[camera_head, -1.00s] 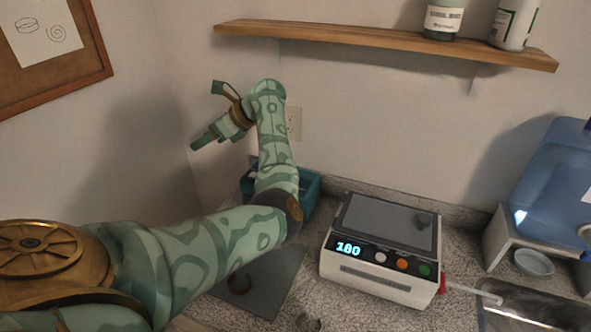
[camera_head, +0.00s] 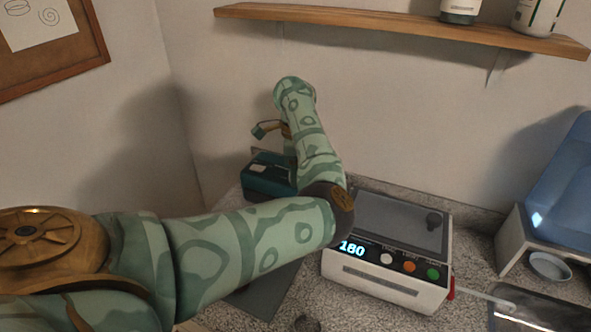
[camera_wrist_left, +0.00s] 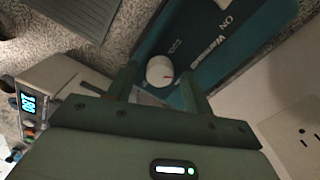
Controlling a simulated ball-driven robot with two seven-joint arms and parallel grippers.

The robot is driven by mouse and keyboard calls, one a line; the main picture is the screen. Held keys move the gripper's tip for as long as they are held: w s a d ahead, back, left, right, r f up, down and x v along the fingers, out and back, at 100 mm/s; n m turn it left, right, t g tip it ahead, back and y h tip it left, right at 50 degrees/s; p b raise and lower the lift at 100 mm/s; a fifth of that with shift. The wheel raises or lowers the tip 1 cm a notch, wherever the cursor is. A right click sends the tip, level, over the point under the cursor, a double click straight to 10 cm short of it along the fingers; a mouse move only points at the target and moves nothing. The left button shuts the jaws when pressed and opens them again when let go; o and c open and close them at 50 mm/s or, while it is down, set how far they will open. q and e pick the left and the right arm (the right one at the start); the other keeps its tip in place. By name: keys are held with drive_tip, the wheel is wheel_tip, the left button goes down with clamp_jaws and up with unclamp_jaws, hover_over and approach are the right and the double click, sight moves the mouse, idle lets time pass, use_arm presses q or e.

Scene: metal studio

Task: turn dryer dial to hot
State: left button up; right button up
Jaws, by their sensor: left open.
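The dryer is a teal box (camera_head: 264,178) at the back of the counter, partly behind my left arm in the head view. In the left wrist view its teal panel (camera_wrist_left: 205,45) carries printed words, "ON" among them. A round white dial (camera_wrist_left: 158,70) with a small red mark sits on this panel. The mark points right in the picture; I cannot tell which setting it meets. My left gripper (camera_wrist_left: 158,76) is open, its two fingers on either side of the dial in the picture. Contact cannot be told. In the head view the gripper (camera_head: 268,129) shows partly above the dryer.
A white device (camera_head: 384,284) with a "180" display and buttons stands right of the dryer. A grey mat (camera_head: 262,292) lies in front. A wall socket (camera_wrist_left: 302,135) is close to the gripper. A wooden shelf (camera_head: 400,28) hangs above.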

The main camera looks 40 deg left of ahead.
use_arm(q)
drive_tip(key=c, duration=1)
